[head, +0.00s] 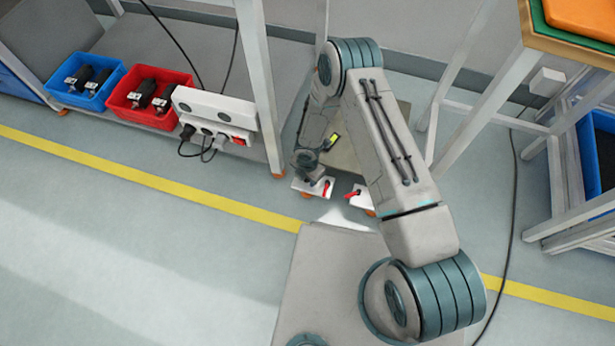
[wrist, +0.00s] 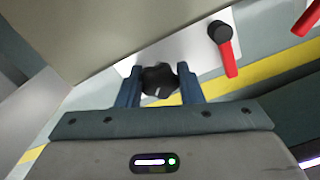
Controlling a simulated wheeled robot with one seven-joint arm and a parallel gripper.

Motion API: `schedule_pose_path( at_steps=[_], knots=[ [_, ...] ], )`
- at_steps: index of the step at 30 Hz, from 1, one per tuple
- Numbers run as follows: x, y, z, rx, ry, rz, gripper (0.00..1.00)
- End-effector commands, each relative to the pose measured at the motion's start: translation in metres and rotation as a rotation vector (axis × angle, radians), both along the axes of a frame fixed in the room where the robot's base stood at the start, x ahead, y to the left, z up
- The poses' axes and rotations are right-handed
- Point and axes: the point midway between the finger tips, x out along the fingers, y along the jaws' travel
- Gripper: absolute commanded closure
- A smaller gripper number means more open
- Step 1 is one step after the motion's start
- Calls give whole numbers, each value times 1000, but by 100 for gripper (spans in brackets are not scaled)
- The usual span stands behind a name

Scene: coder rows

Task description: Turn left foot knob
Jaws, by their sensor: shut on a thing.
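In the wrist view a black lobed knob (wrist: 159,82) sits between the two blue fingers of my gripper (wrist: 160,72), which is shut on it. The knob is on a white foot plate (wrist: 193,46). To its right on the same plate is a red lever (wrist: 229,58) with a black hub. In the head view my gripper (head: 308,172) points down at the left white foot (head: 312,188) with its red lever (head: 326,188). The knob is hidden there by my gripper. The right foot's red lever (head: 352,194) stands apart to the right.
A grey machine body stands right behind the feet, under my arm. To the left a shelf holds a blue bin (head: 85,80), a red bin (head: 148,96) and a white socket box (head: 214,110). A yellow floor line (head: 150,180) crosses; the front-left floor is clear.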

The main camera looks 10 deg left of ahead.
Motion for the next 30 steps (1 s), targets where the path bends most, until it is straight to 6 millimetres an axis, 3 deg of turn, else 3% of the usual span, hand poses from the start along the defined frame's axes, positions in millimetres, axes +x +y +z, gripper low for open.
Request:
schedule_pose_path(
  at_steps=[15,30],
  knots=[
    [1,0,2,1,-4,358,89],
    [0,0,2,1,-5,438,89]
  ],
)
